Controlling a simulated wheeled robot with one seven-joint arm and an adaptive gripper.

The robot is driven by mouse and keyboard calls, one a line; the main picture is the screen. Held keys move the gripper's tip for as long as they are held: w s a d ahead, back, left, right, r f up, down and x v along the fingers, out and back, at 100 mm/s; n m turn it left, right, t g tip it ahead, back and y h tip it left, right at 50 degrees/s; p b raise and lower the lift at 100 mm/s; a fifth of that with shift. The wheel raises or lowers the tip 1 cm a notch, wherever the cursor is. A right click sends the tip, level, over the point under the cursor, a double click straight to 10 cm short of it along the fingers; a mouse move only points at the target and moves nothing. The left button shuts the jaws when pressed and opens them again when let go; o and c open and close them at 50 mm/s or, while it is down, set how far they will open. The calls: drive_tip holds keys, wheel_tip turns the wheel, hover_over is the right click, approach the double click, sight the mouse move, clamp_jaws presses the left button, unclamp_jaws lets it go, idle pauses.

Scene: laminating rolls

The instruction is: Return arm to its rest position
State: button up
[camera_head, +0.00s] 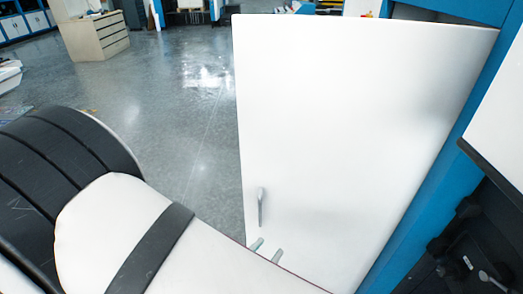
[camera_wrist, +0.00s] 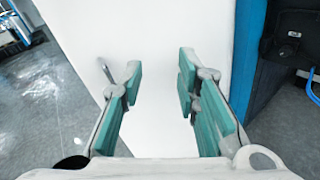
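My gripper (camera_wrist: 160,78) is open in the wrist view, with a gap between its teal-padded fingers and nothing held. In the head view only the tips of my gripper (camera_head: 267,250) show past my white arm, in front of the lower part of a white door panel (camera_head: 340,120). The door handle (camera_head: 261,205) is near the panel's left edge, just above the fingertips. In the wrist view the handle (camera_wrist: 104,70) shows beside the left finger, outside the gap. The left finger partly overlaps it, and I cannot tell whether they touch.
The door's right edge meets a blue frame (camera_head: 440,180). Dark machinery (camera_head: 470,255) lies right of the frame, close to the arm's side. Open grey floor (camera_head: 190,110) extends on the left, with a beige drawer cabinet (camera_head: 93,37) far back.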

drive_tip(key=s+d+r+m+g, duration=0.1)
drive_tip(key=d+r+m+g, duration=1.15)
drive_tip(key=d+m, duration=0.3)
drive_tip(key=s+d+r+m+t+y, duration=0.1)
drive_tip(key=r+m+t+y, duration=0.1)
drive_tip(key=r+m+y, duration=0.3)
drive_tip(key=s+d+r+m+t+y, duration=0.1)
drive_tip(key=r+m+y, duration=0.3)
drive_tip(key=r, duration=0.4)
drive_tip(key=shift+s+d+m+t+y, duration=0.25)
drive_tip(key=shift+s+m+t+y, duration=0.25)
drive_tip(key=shift+s+m, duration=0.35)
drive_tip(key=shift+f, duration=0.1)
